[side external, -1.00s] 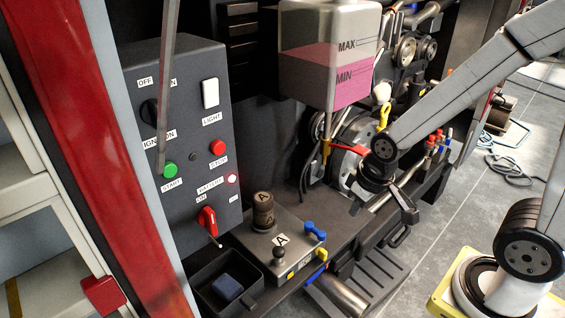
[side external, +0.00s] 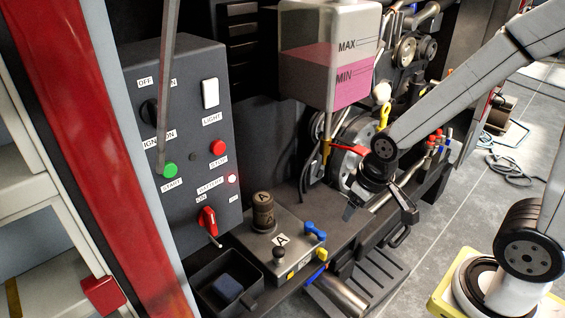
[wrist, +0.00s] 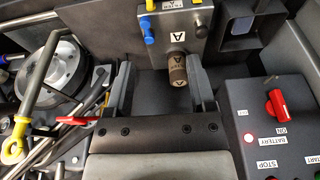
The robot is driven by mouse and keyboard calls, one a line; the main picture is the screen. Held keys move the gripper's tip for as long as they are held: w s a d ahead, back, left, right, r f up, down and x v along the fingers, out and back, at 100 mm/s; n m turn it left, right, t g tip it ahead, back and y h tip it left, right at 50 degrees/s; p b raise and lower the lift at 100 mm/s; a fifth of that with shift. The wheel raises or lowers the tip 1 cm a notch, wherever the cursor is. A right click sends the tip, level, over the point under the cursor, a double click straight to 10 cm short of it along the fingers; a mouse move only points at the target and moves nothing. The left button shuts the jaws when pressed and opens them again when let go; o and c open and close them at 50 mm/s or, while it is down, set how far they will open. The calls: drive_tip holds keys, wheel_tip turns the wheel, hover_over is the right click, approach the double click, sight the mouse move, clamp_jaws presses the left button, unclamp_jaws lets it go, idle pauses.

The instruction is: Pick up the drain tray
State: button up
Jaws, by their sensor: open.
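I cannot tell for certain which dark part is the drain tray. My gripper (side external: 380,212) is open, pointing down above the front edge of the dark bench (side external: 335,222).
A grey block (side external: 281,240) with a brown cylinder (side external: 263,211) and coloured levers sits left of my gripper. The switch panel (side external: 185,120) and pink-filled reservoir (side external: 330,55) stand behind.

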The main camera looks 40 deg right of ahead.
drive_tip(key=shift+w+v, duration=0.55)
drive_tip(key=shift+v, duration=1.9)
drive_tip(key=w+a+f+m+t+y, duration=0.1)
drive_tip(key=w+a+t+y, duration=0.1)
drive_tip(key=w+t, duration=0.3)
drive_tip(key=w+a+f+m+t+y, duration=0.1)
drive_tip(key=w+a+t, duration=0.15)
drive_tip(key=w, duration=0.45)
drive_tip(key=s+a+r+m+g+y, duration=0.1)
drive_tip(key=s+a+y, duration=0.2)
drive_tip(key=a+y, duration=0.35)
drive_tip(key=s+a+r+m+g+y, duration=0.1)
drive_tip(key=s+a+m+g+y, duration=0.1)
drive_tip(key=a+y, duration=0.45)
drive_tip(key=shift+y, duration=0.3)
drive_tip(key=shift+w+a+f, duration=0.1)
drive_tip(key=shift+a+f, duration=0.3)
drive_tip(key=shift+f, duration=4.3)
drive_tip(key=shift+w+a+f, duration=0.1)
drive_tip(key=shift+a+f, duration=0.25)
drive_tip(key=shift+f, duration=4.35)
drive_tip(key=shift+w+a+f, duration=0.1)
drive_tip(key=shift+a+f, duration=0.3)
drive_tip(key=shift+f, duration=4.3)
